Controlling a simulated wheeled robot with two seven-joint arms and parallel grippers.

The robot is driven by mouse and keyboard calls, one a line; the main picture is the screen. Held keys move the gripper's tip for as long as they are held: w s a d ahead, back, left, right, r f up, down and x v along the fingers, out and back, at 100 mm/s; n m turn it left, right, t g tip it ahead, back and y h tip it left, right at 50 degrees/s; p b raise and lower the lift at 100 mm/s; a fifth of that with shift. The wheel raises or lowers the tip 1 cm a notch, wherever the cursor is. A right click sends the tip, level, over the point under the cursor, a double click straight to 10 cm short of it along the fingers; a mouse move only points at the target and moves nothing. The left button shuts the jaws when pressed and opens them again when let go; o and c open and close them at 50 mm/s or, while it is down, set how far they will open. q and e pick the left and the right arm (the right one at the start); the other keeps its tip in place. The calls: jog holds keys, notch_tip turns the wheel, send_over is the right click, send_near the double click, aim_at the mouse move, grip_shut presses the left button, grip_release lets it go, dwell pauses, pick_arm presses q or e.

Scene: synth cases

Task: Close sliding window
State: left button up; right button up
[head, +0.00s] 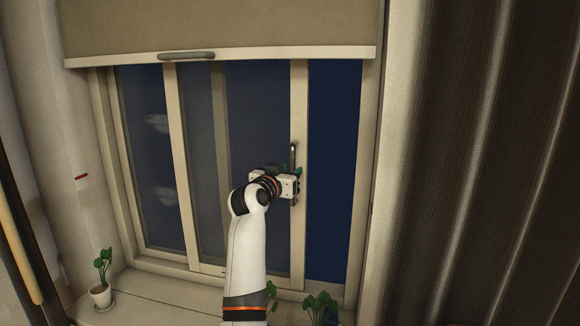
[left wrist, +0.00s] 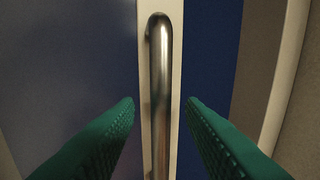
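The sliding window has a cream frame, and its movable sash (head: 299,105) stands partly open, with a dark blue gap (head: 335,150) between it and the right jamb. A vertical metal handle (head: 293,153) is on the sash's right stile; it also shows in the left wrist view (left wrist: 160,80). My left gripper (head: 297,172) is at the handle. In the left wrist view its green fingers (left wrist: 161,103) are apart, one on each side of the handle, with visible room on both sides. My right gripper is not in view.
A beige roller blind (head: 220,25) with a grey pull covers the window's top. A potted plant (head: 101,280) stands at the left of the sill, and more plants (head: 318,305) stand low near the right. A dark curtain (head: 490,160) hangs at the right.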

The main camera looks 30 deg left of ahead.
pick_arm(q)
jog(key=shift+w, duration=0.5)
grip_shut()
jog(key=shift+a+f, duration=0.1)
